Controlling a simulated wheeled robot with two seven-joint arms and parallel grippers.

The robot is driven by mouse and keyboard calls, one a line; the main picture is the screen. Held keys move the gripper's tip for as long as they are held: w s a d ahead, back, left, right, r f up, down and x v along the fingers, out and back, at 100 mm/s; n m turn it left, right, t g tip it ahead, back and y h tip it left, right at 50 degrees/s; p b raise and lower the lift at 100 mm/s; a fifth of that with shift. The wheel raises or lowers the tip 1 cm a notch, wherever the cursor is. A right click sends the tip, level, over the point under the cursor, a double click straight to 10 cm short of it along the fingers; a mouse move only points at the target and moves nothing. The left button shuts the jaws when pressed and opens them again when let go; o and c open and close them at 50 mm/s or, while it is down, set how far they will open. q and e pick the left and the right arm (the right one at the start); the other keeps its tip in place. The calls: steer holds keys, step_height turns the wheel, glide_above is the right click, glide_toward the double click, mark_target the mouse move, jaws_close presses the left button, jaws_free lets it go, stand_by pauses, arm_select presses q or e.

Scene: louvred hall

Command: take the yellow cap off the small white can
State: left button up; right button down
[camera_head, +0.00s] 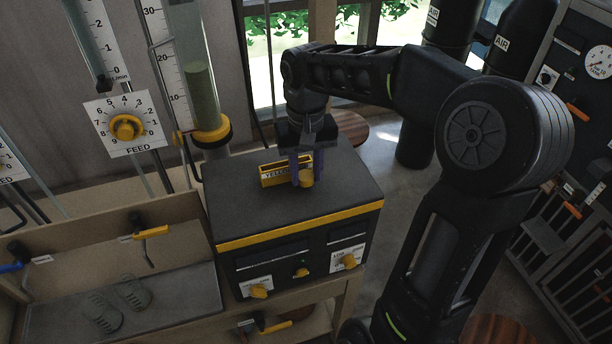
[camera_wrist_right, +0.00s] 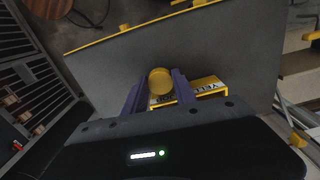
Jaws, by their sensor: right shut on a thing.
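The yellow cap (camera_head: 306,178) is a short round piece over the grey top of a cabinet (camera_head: 235,207). My right gripper (camera_head: 305,168) reaches down from above, its purple fingers on either side of the cap. In the right wrist view the cap (camera_wrist_right: 160,81) sits between the two fingertips (camera_wrist_right: 158,88), and the gripper is shut on it. No white can body shows in either view. Whether the cap is on a can or free of one cannot be told. My left gripper is not in view.
A yellow box-like holder (camera_head: 270,172) with a lettered label stands right beside the cap; it also shows in the wrist view (camera_wrist_right: 208,84). The cabinet front has yellow knobs (camera_head: 259,291). The rest of the cabinet top is clear.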

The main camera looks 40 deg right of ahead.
steer(key=shift+f, duration=0.95)
steer(key=shift+f, duration=0.2)
steer(key=c, duration=1)
jaws_free()
